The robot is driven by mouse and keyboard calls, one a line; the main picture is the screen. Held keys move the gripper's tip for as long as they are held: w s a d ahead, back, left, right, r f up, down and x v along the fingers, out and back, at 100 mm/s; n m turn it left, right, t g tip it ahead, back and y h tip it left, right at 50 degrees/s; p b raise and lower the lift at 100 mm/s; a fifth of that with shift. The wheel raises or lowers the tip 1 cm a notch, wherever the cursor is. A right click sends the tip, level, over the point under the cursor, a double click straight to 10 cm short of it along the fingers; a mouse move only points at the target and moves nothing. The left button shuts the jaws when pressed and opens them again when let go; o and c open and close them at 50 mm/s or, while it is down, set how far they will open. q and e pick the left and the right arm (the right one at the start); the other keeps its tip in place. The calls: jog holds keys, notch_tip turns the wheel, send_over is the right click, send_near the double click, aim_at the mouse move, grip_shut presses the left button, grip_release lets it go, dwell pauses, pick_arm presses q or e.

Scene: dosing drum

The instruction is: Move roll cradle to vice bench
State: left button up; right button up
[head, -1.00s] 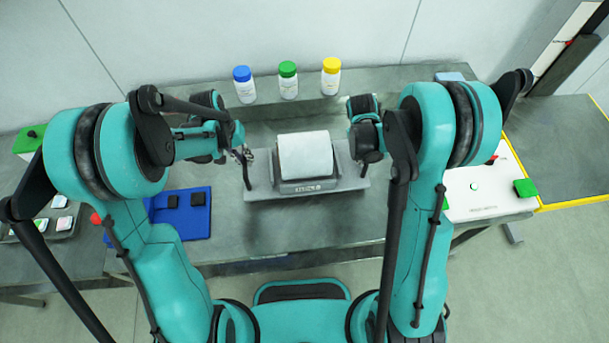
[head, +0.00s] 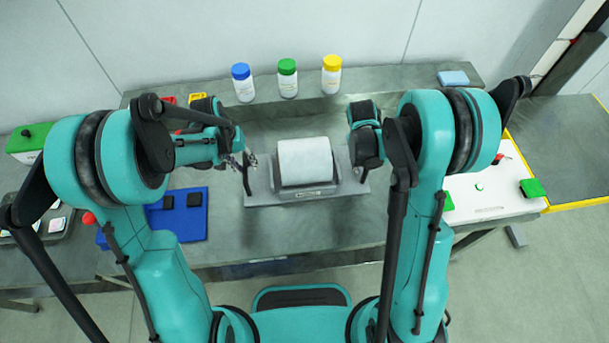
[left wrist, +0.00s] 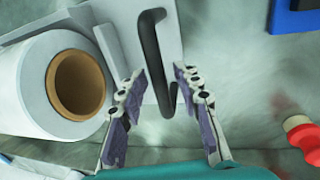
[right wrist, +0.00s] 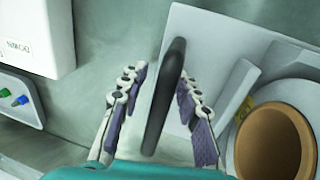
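The roll cradle (head: 305,187) is a grey tray on the middle of the bench, carrying a white roll (head: 305,160). It has a dark upright handle at each end. My left gripper (head: 245,160) is at the cradle's left end. In the left wrist view, the left handle (left wrist: 152,50) lies between its parted fingers (left wrist: 160,75), with gaps visible. My right gripper is at the right end, mostly hidden by my arm in the head view. In the right wrist view, the right handle (right wrist: 165,95) stands between its parted fingers (right wrist: 161,75), closer to the right finger.
Blue-, green- and yellow-capped bottles (head: 288,82) stand on the shelf behind. A blue tray (head: 180,222) lies left of the cradle. Bench in front of the cradle (head: 300,230) is clear.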

jog(key=shift+r, duration=0.25)
pick_arm(q)
notch_tip(320, 180, up, 12)
jog(key=a, duration=0.2)
jog(key=shift+a+f, duration=0.15)
pick_arm(e)
notch_tip(320, 180, up, 11)
jog(key=a, duration=0.2)
jog(key=shift+a+r, duration=0.15)
jog(key=shift+a, duration=0.05)
pick_arm(q)
jog(key=shift+s, duration=0.1)
pick_arm(e)
jog(key=shift+s, duration=0.1)
